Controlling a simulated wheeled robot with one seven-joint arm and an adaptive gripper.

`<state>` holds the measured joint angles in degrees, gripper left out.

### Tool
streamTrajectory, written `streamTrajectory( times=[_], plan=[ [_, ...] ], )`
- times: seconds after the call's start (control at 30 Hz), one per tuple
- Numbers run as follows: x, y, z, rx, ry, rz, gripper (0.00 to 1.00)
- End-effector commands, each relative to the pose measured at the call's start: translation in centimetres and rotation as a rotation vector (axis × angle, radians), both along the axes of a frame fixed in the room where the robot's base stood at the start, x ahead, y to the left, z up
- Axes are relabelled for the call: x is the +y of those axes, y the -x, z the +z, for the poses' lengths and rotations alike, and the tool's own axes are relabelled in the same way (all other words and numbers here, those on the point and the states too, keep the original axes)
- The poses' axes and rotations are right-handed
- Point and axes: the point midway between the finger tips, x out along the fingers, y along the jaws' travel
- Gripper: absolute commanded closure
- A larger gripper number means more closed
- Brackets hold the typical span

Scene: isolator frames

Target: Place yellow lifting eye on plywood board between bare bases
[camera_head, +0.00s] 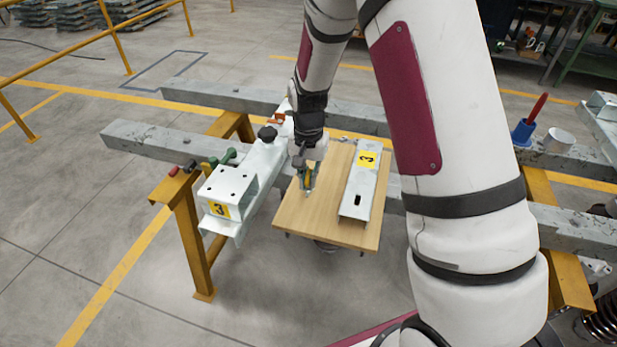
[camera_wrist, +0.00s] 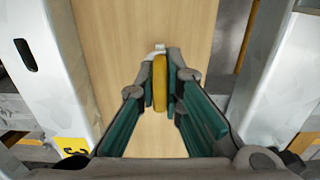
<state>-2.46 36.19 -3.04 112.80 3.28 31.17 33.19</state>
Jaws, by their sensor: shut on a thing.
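My gripper (camera_head: 309,186) is shut on the yellow lifting eye (camera_wrist: 159,82), which stands upright between the teal finger pads in the wrist view. A small pale part shows at its far end. The gripper points down over the plywood board (camera_head: 298,222), near its left side in the head view. I cannot tell whether the eye touches the board. A grey metal base (camera_head: 361,192) with a yellow "3" label and a slot lies on the board to the right of the gripper. Another metal base (camera_head: 232,192), also labelled "3", stands to the left. Neither base touches the gripper.
Green, red and black handled items (camera_head: 228,157) lie by the left base. Grey beams (camera_head: 150,139) on a yellow trestle (camera_head: 190,225) run behind and under the board. A blue cup (camera_head: 523,131) and a white cylinder (camera_head: 559,141) stand at right. The front of the board is bare.

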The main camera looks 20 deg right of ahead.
Motion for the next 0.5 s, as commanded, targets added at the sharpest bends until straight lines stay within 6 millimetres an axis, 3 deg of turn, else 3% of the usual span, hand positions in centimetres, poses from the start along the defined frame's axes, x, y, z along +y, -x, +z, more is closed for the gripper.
streamTrajectory(
  times=[0.2, 0.3, 0.5],
  plan=[
    [0.00, -0.02, -0.32, 0.000, 0.000, 0.000, 1.00],
    [-0.01, -0.01, -0.28, 0.000, 0.000, 0.000, 0.74],
    [-0.01, -0.01, -0.27, 0.000, 0.000, 0.000, 0.72]
  ],
)
